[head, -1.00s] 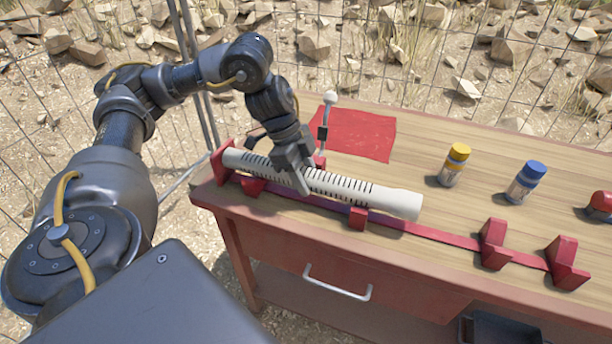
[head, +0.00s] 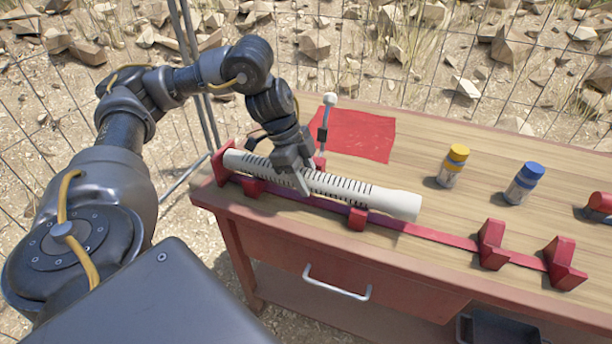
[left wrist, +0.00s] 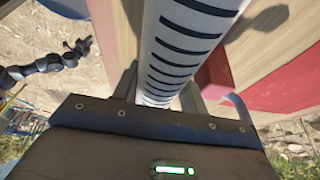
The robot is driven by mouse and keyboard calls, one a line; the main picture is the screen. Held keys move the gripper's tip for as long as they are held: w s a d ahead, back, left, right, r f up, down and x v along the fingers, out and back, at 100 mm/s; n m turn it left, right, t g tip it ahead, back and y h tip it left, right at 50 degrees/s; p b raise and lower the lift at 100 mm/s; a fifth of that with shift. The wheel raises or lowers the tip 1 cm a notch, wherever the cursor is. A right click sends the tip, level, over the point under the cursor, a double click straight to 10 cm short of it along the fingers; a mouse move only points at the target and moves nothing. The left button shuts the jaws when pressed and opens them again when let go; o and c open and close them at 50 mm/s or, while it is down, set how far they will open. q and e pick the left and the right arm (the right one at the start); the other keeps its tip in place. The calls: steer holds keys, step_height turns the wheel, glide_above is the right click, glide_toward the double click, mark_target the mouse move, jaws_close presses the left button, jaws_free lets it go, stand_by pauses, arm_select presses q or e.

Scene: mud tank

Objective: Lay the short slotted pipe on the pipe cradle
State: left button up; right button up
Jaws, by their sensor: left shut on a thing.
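The short slotted pipe (head: 345,188) is white with dark slots. It lies lengthwise over the left part of the red pipe cradle (head: 425,233), its left end by the red end plate (head: 222,163). My left gripper (head: 302,185) is shut on the pipe left of its middle, coming from above. In the left wrist view the pipe (left wrist: 185,45) runs between the fingers. Whether the pipe rests fully on the cradle's supports or hovers slightly cannot be told.
A red cloth (head: 350,134) lies behind the pipe, with a white-knobbed upright stick (head: 325,120) beside it. A yellow-capped bottle (head: 453,166) and a blue-capped bottle (head: 524,183) stand to the right. Red cradle blocks (head: 493,244) sit at the right. A wire fence runs behind the wooden bench.

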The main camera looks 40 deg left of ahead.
arm_select(q)
steer(key=shift+f, duration=0.45)
stand_by(0.4)
steer(key=o, duration=1.3)
